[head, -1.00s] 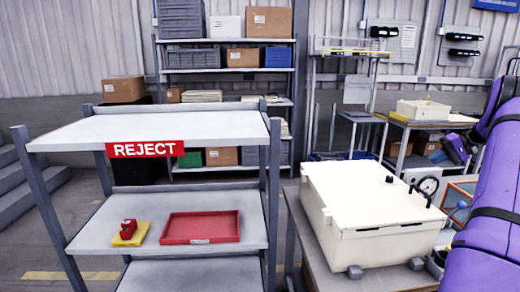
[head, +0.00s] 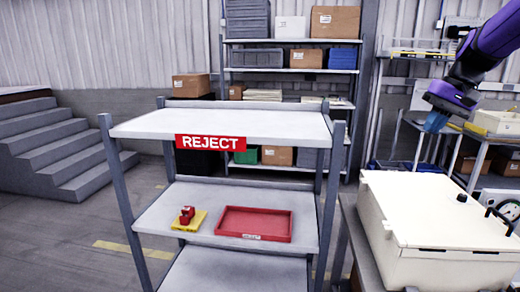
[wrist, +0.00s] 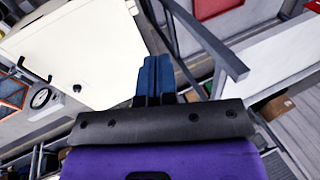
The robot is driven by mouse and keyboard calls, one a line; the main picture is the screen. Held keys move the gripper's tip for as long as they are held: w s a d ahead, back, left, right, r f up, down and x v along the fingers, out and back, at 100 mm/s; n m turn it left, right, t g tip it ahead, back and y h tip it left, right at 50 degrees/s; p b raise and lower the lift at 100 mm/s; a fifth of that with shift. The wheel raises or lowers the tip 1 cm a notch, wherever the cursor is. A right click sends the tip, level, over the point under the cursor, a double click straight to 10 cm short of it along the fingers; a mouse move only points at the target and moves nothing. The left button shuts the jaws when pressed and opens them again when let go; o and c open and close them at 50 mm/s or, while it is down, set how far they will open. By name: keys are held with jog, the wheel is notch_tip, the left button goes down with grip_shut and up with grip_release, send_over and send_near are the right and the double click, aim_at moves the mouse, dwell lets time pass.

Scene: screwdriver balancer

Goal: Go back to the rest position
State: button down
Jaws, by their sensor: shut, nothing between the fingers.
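My gripper (head: 435,122) hangs at the upper right of the head view, its blue fingers pointing down above the far side of the cream box. In the wrist view its blue fingers (wrist: 155,80) lie close together with nothing between them. The purple arm comes in from the upper right corner. No rest mark or stand for the arm shows.
A REJECT rack (head: 240,122) stands at centre, with a red tray (head: 268,238) and a yellow pad (head: 188,221) under a red part on its middle shelf. A cream box (head: 440,215) sits at right. Grey steps (head: 60,150) are at left; floor between is clear.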

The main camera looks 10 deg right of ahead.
jog(key=s+a+n+h, duration=0.2)
jog(key=s+a, duration=0.8)
jog(key=a, duration=0.2)
jog(key=s+a+f+n+t, duration=0.1)
jog(key=s+a+f, duration=0.1)
jog(key=s, duration=0.4)
jog(key=s+a+f+n+t+h, duration=0.1)
jog(key=s+a+f+t, duration=0.1)
jog(key=s, duration=0.4)
jog(key=shift+s+a+f, duration=0.2)
jog(key=shift+s+a, duration=0.05)
jog(key=shift+a, duration=0.5)
